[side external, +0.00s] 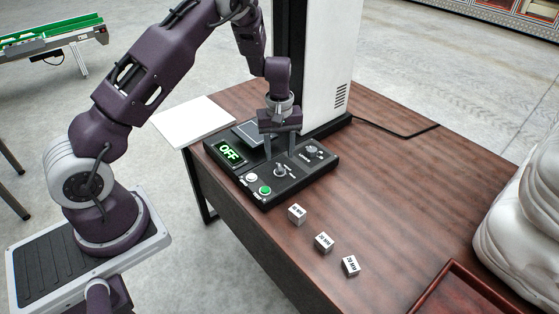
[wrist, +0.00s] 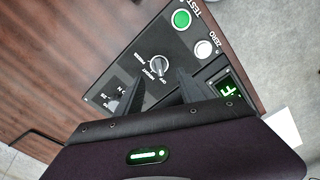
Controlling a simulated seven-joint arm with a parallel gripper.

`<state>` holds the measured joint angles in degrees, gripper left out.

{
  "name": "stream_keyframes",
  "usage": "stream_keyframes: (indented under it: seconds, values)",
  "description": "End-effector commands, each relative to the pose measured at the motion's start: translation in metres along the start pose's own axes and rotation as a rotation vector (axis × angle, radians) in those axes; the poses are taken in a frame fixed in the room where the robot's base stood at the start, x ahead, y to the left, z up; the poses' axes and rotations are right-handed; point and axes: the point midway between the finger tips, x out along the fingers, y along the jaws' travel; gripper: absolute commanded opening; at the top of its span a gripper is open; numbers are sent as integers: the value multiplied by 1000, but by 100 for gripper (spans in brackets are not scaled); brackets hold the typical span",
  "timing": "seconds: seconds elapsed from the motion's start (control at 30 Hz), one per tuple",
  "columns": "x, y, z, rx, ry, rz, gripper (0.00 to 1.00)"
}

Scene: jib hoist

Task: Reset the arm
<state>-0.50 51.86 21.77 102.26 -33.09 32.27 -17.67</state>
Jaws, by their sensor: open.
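A black control panel (side external: 262,187) lies on the brown desk and shows a lit green "OFF" display (side external: 229,152). It carries a white button (side external: 251,177), a green button (side external: 265,190), a middle rotary knob (side external: 280,170) and another knob (side external: 312,149) at the right. My gripper (side external: 280,156) is open and points down over the panel, close above the middle knob. In the wrist view, the middle knob (wrist: 159,65) shows beyond the fingers, with a pale pointer line. The green button (wrist: 181,19) is labelled TEST and the white button (wrist: 203,48) ZERO. Nothing is held.
Three small labelled white cubes (side external: 297,214) (side external: 324,242) (side external: 350,265) stand in a row on the desk (side external: 400,190). A reddish tray (side external: 455,292) and a bulky white object (side external: 520,215) are at the right. A tall white cabinet (side external: 335,60) stands behind the panel.

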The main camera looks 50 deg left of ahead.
Motion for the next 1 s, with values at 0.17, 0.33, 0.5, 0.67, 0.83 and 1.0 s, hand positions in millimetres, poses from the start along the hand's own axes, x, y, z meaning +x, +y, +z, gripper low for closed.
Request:
stream_keyframes:
  seconds: [0.17, 0.33, 0.5, 0.67, 0.83, 1.0]
  values:
    - [-22, 0, 0, 1, 0, 1, 45]
    - [-23, 0, 0, 0, -1, 0, 45]
    - [-34, 2, 4, 13, -2, 15, 45]
    - [-134, 2, 52, 188, -3, 143, 45]
    - [-242, -47, 135, 508, 73, 273, 45]
    - [-286, -124, 205, 820, 243, 309, 45]
